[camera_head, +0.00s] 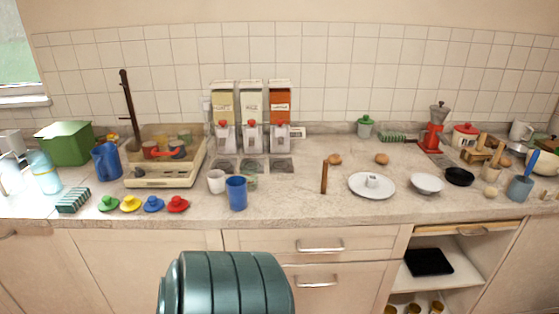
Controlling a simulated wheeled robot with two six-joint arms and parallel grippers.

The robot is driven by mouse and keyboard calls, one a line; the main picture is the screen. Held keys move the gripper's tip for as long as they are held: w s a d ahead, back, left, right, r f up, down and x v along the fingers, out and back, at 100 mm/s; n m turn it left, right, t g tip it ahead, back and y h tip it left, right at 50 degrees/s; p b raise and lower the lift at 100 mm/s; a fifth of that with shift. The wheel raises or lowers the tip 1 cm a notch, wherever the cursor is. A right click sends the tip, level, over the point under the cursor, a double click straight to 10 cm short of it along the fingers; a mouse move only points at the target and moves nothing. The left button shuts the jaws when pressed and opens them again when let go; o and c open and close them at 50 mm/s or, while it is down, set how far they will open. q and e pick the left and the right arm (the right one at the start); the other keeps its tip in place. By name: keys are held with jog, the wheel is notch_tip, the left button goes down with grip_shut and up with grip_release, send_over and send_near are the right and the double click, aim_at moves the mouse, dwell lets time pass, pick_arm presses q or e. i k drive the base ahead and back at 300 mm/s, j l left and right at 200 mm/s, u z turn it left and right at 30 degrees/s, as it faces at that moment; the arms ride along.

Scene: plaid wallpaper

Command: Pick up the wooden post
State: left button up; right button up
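A short brown wooden post (324,177) stands upright on the countertop, left of a white plate (358,190). A taller, dark brown post (130,105) rises at the back left of the cream tray (197,163), leaning slightly; its lower end is partly hidden by the tray and its contents. I cannot tell from the view alone which of these two the task names. Neither of my grippers shows in the head view.
A blue cup (236,193) and a white cup (216,181) stand left of the short post. Dispensers line the back wall. The counter's front edge (330,219) is clear near the post.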

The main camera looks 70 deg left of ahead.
aim_at(325, 169)
jog(key=u, duration=0.5)
jog(key=j+u, duration=0.1)
jog(key=u, duration=0.4)
jog(key=i+u, duration=0.1)
jog(key=u, duration=0.9)
jog(key=i+l, duration=0.15)
jog(key=l, duration=0.15)
jog(key=i+l, duration=0.15)
jog(key=l, duration=0.15)
jog(key=i+l, duration=0.15)
jog(key=l, duration=0.15)
jog(key=i+l, duration=0.15)
jog(key=l, duration=0.2)
